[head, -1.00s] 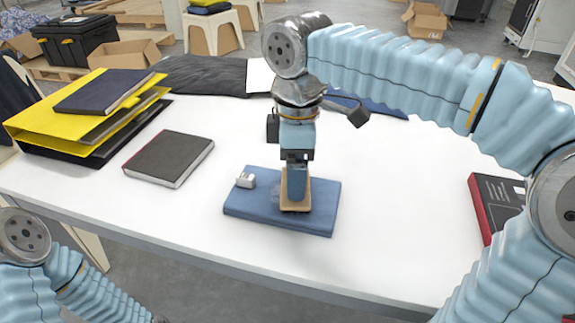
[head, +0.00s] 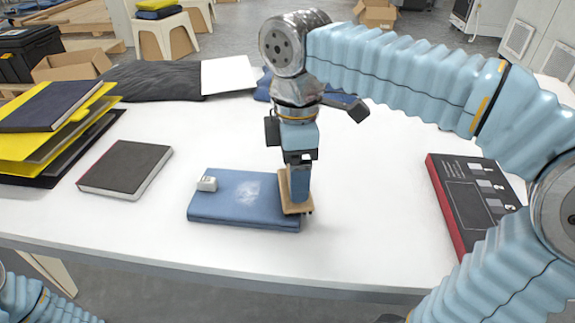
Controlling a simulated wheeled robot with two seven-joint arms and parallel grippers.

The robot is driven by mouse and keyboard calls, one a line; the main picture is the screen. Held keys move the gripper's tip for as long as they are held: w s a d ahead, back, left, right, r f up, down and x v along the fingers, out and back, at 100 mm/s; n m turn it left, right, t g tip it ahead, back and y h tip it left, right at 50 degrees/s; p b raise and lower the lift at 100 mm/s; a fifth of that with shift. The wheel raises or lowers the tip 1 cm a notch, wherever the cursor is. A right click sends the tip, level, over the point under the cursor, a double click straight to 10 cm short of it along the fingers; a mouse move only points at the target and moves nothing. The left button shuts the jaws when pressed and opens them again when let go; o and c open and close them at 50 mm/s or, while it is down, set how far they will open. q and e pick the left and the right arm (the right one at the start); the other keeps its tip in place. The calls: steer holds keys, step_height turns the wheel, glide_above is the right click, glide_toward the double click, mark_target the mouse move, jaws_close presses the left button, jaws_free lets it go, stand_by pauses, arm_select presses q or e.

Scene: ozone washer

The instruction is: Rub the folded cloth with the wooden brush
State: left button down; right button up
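The folded blue cloth (head: 238,205) lies flat on the white table near its front edge. It has a pale smudge near its middle. The wooden brush (head: 295,206) is upright at the cloth's right end, its base against the cloth and partly over the right edge. My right gripper (head: 299,178) points down and is shut on the brush; its fingers hide much of the handle. Of my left arm only a bit shows at the bottom left, and its gripper is out of view.
A dark notebook (head: 125,167) lies to the left, with stacked yellow binders (head: 50,130) beyond. A black and red box (head: 470,195) lies at right. Dark fabric (head: 150,82) lies at the back.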

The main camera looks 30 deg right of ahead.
mark_target(236, 190)
steer(key=shift+w+a+r+p, duration=0.1)
steer(key=shift+w+a+p, duration=0.3)
steer(key=shift+a, duration=0.3)
steer(key=shift+w+a+r+p, duration=0.1)
steer(key=shift+w+a+p, duration=0.1)
steer(key=shift+w+a, duration=0.4)
steer(key=shift+w+a+f, duration=0.15)
steer(key=shift+w+a, duration=0.35)
steer(key=shift+a, duration=0.35)
steer(key=shift+w+a+f, duration=0.1)
steer(key=shift+w+a, duration=0.4)
steer(key=shift+a, duration=0.3)
steer(key=shift+w+a, duration=0.5)
steer(key=shift+a, duration=0.3)
steer(key=shift+w+a, duration=0.5)
steer(key=shift+a, duration=0.25)
step_height(236, 190, up, 6)
step_height(236, 190, up, 3)
steer(key=shift+r, duration=0.1)
